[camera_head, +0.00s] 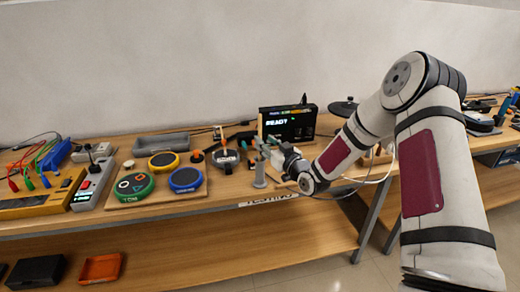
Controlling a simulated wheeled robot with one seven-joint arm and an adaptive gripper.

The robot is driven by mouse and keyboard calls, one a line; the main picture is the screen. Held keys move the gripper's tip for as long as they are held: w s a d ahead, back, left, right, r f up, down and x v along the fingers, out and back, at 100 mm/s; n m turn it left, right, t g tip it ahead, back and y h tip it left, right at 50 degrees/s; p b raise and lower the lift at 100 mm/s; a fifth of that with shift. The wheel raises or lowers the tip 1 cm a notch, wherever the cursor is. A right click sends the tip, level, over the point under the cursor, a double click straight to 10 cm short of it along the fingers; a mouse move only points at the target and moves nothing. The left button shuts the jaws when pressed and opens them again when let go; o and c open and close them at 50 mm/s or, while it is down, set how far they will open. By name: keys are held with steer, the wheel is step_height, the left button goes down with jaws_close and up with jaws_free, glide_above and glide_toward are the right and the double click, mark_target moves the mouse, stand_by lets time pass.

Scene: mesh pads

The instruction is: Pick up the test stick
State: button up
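My arm reaches in from the right. My gripper (266,146) is small in the head view, at the front middle of the table. It is just above and beside a short grey upright post or holder (260,172). Teal parts show at the gripper's end, and I cannot tell whether they are fingertips or part of a stick. I cannot make out the test stick for certain; it may be at the grey post or hidden by the gripper. Whether the fingers are open or shut is too small to see.
A wooden board bears yellow (164,161), green (134,187) and blue (187,180) round pads. A black display box (288,123) reading "READY" stands behind my gripper. A grey tray (161,143) lies at the back. A yellow meter (40,195) with coloured leads is at left.

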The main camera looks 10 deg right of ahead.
mark_target(260, 136)
steer(key=shift+d+x, duration=0.15)
steer(key=shift+x, duration=1.15)
steer(key=shift+d+x, duration=0.1)
steer(key=shift+x, duration=1.25)
steer(key=shift+r, duration=0.1)
jaws_close()
